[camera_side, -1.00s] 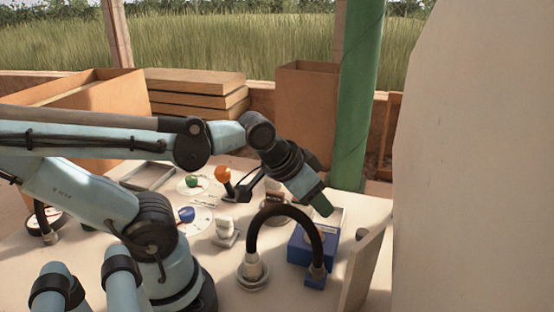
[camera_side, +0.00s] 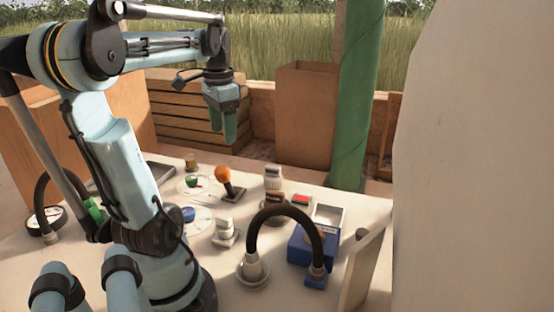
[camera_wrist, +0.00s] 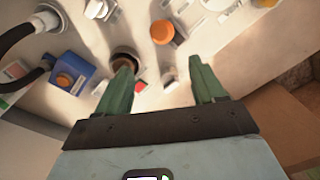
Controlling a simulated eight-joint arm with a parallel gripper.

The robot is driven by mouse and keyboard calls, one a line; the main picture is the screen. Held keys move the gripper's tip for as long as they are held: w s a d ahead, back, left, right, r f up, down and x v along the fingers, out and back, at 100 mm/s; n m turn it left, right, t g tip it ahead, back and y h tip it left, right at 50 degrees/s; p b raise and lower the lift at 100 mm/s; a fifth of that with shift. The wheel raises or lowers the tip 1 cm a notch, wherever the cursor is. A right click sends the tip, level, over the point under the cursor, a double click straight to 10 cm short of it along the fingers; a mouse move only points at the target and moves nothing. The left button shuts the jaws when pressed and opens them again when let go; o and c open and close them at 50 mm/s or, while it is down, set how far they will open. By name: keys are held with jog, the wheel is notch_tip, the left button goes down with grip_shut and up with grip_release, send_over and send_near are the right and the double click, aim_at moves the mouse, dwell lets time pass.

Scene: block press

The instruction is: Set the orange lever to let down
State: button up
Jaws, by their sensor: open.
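The orange lever (camera_side: 223,174) stands on a dark base (camera_side: 236,194) near the middle of the table in the side view. Its round orange knob leans to the upper left of the base there. In the wrist view the orange knob (camera_wrist: 162,32) shows from above, beyond the fingertips. My gripper (camera_side: 223,134) hangs fingers-down above the far side of the table, higher than the lever and apart from it. In the wrist view my gripper (camera_wrist: 160,66) has its two green fingers spread with nothing between them.
A blue box (camera_side: 310,248) and a black curved hose (camera_side: 285,210) stand to the right of the lever. A green knob (camera_side: 193,181), a blue knob (camera_side: 188,214) and a white fixture (camera_side: 226,230) sit nearby. A white-capped jar (camera_side: 272,178) is close right. Air around my gripper is clear.

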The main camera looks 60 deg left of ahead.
aim_at(223, 167)
jog(key=f, duration=0.8)
jog(key=a+f, duration=0.1)
jog(key=f, duration=0.3)
jog(key=shift+s, duration=0.35)
jog(key=shift+c, duration=0.2)
grip_shut()
